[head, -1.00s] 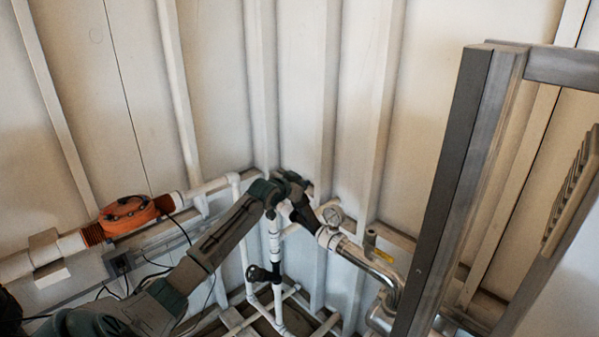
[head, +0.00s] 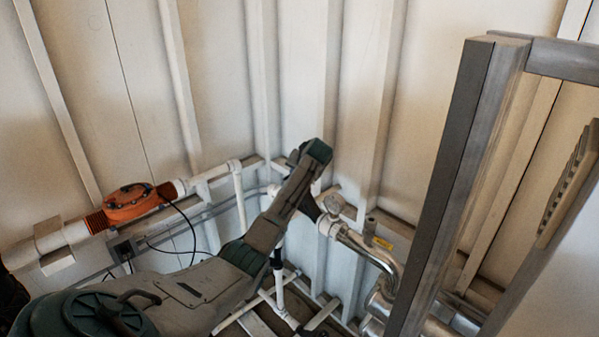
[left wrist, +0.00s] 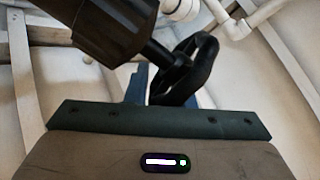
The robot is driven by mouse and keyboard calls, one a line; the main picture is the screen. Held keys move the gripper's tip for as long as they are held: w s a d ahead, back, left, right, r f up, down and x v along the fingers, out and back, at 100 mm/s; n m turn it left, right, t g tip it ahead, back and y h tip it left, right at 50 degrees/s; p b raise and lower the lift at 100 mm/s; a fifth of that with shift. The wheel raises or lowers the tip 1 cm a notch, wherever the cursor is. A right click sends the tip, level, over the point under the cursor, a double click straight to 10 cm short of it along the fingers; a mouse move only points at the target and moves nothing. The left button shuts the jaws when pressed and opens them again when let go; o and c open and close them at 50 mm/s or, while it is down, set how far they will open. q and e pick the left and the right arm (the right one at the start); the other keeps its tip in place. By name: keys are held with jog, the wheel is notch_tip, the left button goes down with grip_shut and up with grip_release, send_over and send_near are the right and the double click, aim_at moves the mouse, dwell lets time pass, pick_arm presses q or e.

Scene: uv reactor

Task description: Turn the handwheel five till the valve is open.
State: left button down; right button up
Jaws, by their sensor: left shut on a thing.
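The black handwheel (left wrist: 203,68) shows in the left wrist view, seen at a slant, with its stem running to a thick black valve body (left wrist: 100,25). My left gripper (left wrist: 168,84) is shut on the handwheel's rim, its blue-grey fingers partly hidden behind the wheel. In the head view my left arm reaches up from the lower left and hides the handwheel and the fingers. Only a black part of the valve body (head: 309,207) shows there, beside my wrist. The valve's inner state cannot be seen. My right gripper is in neither view.
A pressure gauge (head: 334,204) and a bent metal pipe (head: 372,250) lie right of the valve. White pipes (head: 239,195) run behind my arm. An orange fitting (head: 130,204) sits at left. A grey metal frame (head: 462,180) stands at right, close to the piping.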

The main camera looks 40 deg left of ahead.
pick_arm(q)
jog(key=shift+f+n+g+b, duration=0.4)
jog(key=shift+n+g, duration=0.1)
jog(key=shift+g, duration=0.5)
jog(key=shift+s+a+f+n+g+y+b, duration=0.1)
jog(key=shift+a+f+n+g+y+b, duration=0.05)
jog(key=shift+g+b, duration=0.3)
jog(key=shift+a+f+n+g+y+b, duration=0.15)
jog(key=shift+g+b, duration=0.15)
jog(key=shift+g, duration=0.25)
jog(key=shift+s+a+f+n+g+b, duration=0.1)
jog(key=shift+n+g+b, duration=0.15)
jog(key=shift+g+b, duration=0.45)
jog(key=shift+s+a+r+n+g+b, duration=0.1)
jog(key=shift+s+n+g+b, duration=0.1)
jog(key=shift+g+b, duration=0.5)
jog(key=shift+s+f+n+g+b, duration=0.1)
jog(key=shift+n+g+b, duration=0.25)
jog(key=shift+b, duration=0.6)
jog(key=c, duration=1.3)
grip_release()
jog(key=shift+c, duration=0.2)
jog(key=shift+w, duration=0.1)
jog(key=b+v, duration=0.4)
jog(key=v, duration=0.6)
jog(key=shift+r, duration=0.35)
